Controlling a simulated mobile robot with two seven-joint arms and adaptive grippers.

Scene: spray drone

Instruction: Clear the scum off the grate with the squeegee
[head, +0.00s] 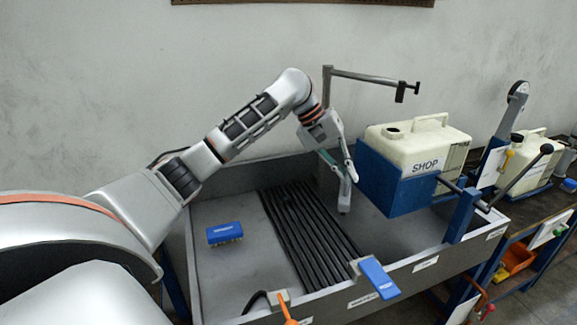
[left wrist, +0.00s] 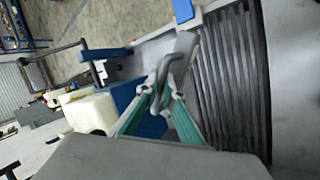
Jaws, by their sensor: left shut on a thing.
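The grate (head: 297,225) is a panel of dark parallel bars across the middle of a grey basin, and it also fills the right of the left wrist view (left wrist: 235,80). I cannot make out scum on it. My left gripper (head: 345,176) is over the basin, above the right edge of the grate. It is shut on a small grey tool (head: 344,199) that hangs below the fingertips. The tool also shows between the fingers in the left wrist view (left wrist: 186,43). I cannot tell for sure that it is the squeegee. My right gripper is not in view.
A blue brush (head: 224,233) lies on the basin floor left of the grate. A blue flat piece (head: 379,279) and an orange-handled item (head: 286,306) sit at the front rim. A cream tank (head: 415,145) stands at right. A pipe arm (head: 368,78) overhangs behind.

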